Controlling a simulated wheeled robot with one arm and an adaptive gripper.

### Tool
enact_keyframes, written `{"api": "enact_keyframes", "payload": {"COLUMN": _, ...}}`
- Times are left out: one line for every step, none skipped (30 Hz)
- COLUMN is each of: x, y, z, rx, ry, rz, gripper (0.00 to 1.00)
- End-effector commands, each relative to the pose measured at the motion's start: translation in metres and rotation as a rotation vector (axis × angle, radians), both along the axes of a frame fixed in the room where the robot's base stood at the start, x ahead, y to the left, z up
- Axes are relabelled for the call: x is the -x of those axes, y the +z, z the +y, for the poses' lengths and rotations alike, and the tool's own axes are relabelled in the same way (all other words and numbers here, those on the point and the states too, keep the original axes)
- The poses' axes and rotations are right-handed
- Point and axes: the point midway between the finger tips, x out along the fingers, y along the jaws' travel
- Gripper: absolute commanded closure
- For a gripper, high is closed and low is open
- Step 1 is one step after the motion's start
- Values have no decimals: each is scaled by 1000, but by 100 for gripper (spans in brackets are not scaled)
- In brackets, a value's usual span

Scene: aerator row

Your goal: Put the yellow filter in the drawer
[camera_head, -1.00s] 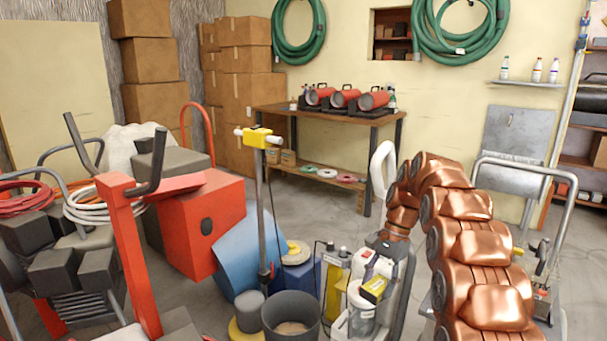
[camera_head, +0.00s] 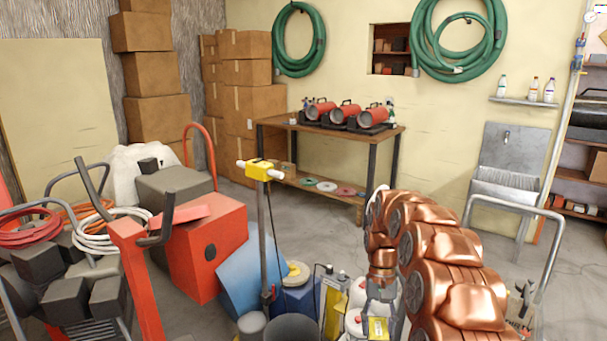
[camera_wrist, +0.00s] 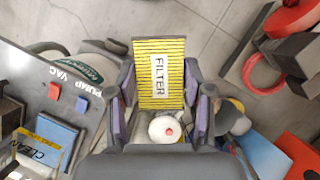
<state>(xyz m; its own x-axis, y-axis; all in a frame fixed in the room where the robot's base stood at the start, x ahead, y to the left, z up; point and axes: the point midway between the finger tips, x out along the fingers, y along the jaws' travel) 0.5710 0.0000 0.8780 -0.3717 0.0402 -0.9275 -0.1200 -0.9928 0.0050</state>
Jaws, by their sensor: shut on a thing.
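The yellow filter (camera_wrist: 158,88) is a flat panel with dark stripes and a white label reading FILTER. It stands between the two fingers of my gripper (camera_wrist: 160,95) in the wrist view, and the fingers are shut on it. In the head view, my gripper (camera_head: 383,305) is low, near the bottom edge, below my copper arm. A yellow patch (camera_head: 378,328) shows by the gripper there, too small to read. I cannot make out a drawer in either view.
A grey panel marked PUMP and VAC (camera_wrist: 50,85) is left of the gripper in the wrist view. A blue item by a CLEAN label (camera_wrist: 50,135) lies below it.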

Motion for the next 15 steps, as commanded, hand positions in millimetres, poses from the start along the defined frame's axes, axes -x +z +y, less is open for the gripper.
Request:
{"api": "enact_keyframes", "payload": {"x": 3, "y": 8, "z": 1, "rx": -1, "ry": 32, "rz": 5, "gripper": 83}}
{"api": "enact_keyframes", "payload": {"x": 4, "y": 8, "z": 1, "rx": -3, "ry": 50, "rz": 6, "gripper": 83}}
{"api": "enact_keyframes", "payload": {"x": 5, "y": 9, "z": 1, "rx": -4, "ry": 69, "rz": 7, "gripper": 83}}
{"api": "enact_keyframes", "payload": {"x": 5, "y": 9, "z": 1, "rx": -5, "ry": 82, "rz": 7, "gripper": 83}}
{"api": "enact_keyframes", "payload": {"x": 6, "y": 9, "z": 1, "rx": -5, "ry": 92, "rz": 7, "gripper": 83}}
{"api": "enact_keyframes", "payload": {"x": 6, "y": 9, "z": 0, "rx": -4, "ry": 103, "rz": 7, "gripper": 83}}
{"api": "enact_keyframes", "payload": {"x": 6, "y": 9, "z": 0, "rx": -4, "ry": 110, "rz": 8, "gripper": 83}}
{"api": "enact_keyframes", "payload": {"x": 7, "y": 9, "z": 0, "rx": -5, "ry": 115, "rz": 8, "gripper": 83}}
{"api": "enact_keyframes", "payload": {"x": 7, "y": 8, "z": 0, "rx": -5, "ry": 119, "rz": 8, "gripper": 83}}
{"api": "enact_keyframes", "payload": {"x": 7, "y": 8, "z": 0, "rx": -5, "ry": 121, "rz": 8, "gripper": 83}}
{"api": "enact_keyframes", "payload": {"x": 7, "y": 8, "z": 0, "rx": -5, "ry": 122, "rz": 8, "gripper": 83}}
{"api": "enact_keyframes", "payload": {"x": 7, "y": 8, "z": 0, "rx": -4, "ry": 123, "rz": 7, "gripper": 83}}
{"api": "enact_keyframes", "payload": {"x": 7, "y": 8, "z": 0, "rx": -4, "ry": 122, "rz": 8, "gripper": 83}}
{"api": "enact_keyframes", "payload": {"x": 7, "y": 7, "z": -1, "rx": -3, "ry": 121, "rz": 8, "gripper": 83}}
{"api": "enact_keyframes", "payload": {"x": 7, "y": 7, "z": -1, "rx": -4, "ry": 120, "rz": 8, "gripper": 83}}
